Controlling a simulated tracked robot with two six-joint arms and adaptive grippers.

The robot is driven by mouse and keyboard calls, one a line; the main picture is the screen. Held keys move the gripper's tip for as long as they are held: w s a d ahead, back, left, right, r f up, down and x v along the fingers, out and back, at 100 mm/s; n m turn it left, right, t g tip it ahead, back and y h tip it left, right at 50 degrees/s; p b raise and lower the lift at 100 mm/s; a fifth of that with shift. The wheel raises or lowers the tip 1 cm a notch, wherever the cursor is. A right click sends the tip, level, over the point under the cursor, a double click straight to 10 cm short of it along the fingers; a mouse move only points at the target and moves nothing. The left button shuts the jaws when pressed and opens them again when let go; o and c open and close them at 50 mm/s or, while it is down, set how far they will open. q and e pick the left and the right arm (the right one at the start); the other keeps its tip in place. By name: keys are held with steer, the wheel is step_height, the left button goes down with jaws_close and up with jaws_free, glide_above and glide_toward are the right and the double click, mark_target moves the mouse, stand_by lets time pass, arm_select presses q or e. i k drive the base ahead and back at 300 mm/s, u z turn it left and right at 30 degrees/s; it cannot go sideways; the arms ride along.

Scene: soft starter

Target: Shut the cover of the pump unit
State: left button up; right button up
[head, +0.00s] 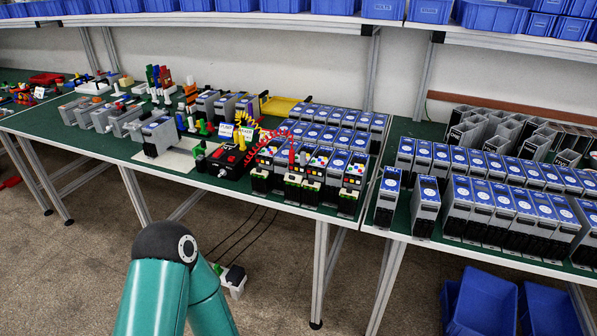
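Neither of my grippers shows; only teal links of one of my arms rise at the bottom left, in front of the table. Many grey units with blue labelled tops stand on the green tables, and I cannot tell which is the pump unit or whether its cover is open. One grey unit (160,137) stands apart near the front edge of the left table, by a white sheet (177,160). Several units with coloured buttons (318,163) stand to its right, by a black box with red parts (228,162) and a coiled red cable.
The left table (100,142) and right table (402,222) are crowded. Open grey housings (500,130) stand at the back right. Blue bins (480,303) sit on the floor at right, and more line the shelf above. The floor at left is mostly clear.

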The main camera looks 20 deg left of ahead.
mark_target(289, 177)
steer(key=i, duration=0.9)
steer(key=u, duration=0.05)
